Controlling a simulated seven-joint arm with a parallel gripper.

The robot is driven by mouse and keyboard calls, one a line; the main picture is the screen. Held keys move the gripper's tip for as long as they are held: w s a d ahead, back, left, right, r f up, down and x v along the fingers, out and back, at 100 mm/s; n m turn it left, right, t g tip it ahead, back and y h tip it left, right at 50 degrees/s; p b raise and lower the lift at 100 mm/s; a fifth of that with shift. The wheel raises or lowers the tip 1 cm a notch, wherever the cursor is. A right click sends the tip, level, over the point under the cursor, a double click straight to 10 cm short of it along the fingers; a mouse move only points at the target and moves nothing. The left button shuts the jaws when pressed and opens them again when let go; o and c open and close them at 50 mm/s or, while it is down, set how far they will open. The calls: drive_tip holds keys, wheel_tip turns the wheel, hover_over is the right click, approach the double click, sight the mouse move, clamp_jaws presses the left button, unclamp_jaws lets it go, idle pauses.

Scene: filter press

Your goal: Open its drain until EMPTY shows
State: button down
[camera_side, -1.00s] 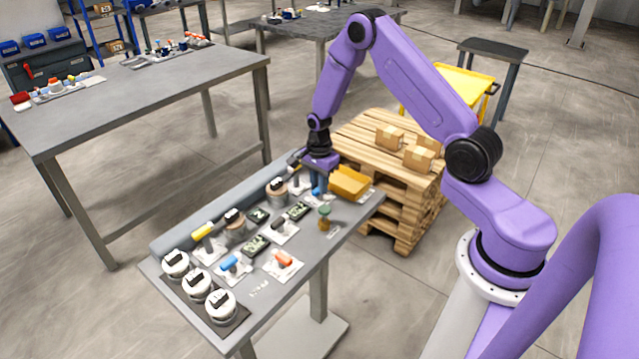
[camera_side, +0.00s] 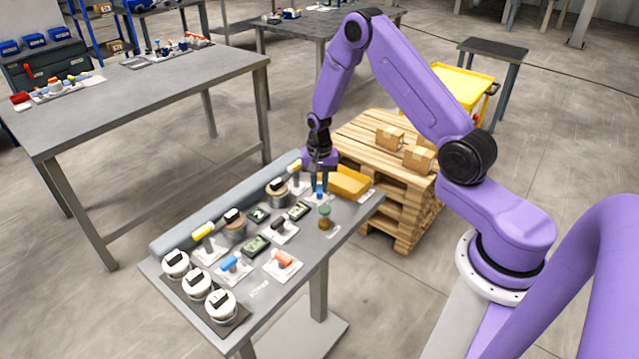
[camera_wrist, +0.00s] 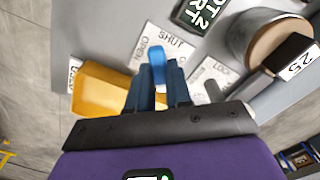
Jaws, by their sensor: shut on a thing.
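My gripper (camera_side: 320,190) is at the far right end of the workbench, pointing down. It is shut on a blue lever handle (camera_wrist: 158,68), which shows between the dark fingers in the wrist view. The handle stands on a white plate (camera_wrist: 160,45) marked SHUT and OPEN. A display (camera_wrist: 200,14) marked "PT 2" lies above it in the wrist view; its lower word is partly cut off. A yellow tray (camera_side: 350,182) stands right of my gripper.
A round pot with a wooden top (camera_wrist: 270,42) and a black block marked 25 (camera_wrist: 293,58) stand close to the right in the wrist view. A green-topped piece (camera_side: 325,216), another blue handle (camera_side: 229,263), an orange handle (camera_side: 283,257) and white-lidded pots (camera_side: 221,305) share the bench.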

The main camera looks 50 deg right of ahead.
sight(319, 188)
drive_tip(key=n, duration=0.5)
drive_tip(key=shift+n, duration=2.5)
drive_tip(key=c, duration=1)
unclamp_jaws()
drive_tip(key=shift+c, duration=0.2)
drive_tip(key=shift+r, duration=0.15)
wheel_tip(319, 188, up, 17)
drive_tip(key=shift+r, duration=0.1)
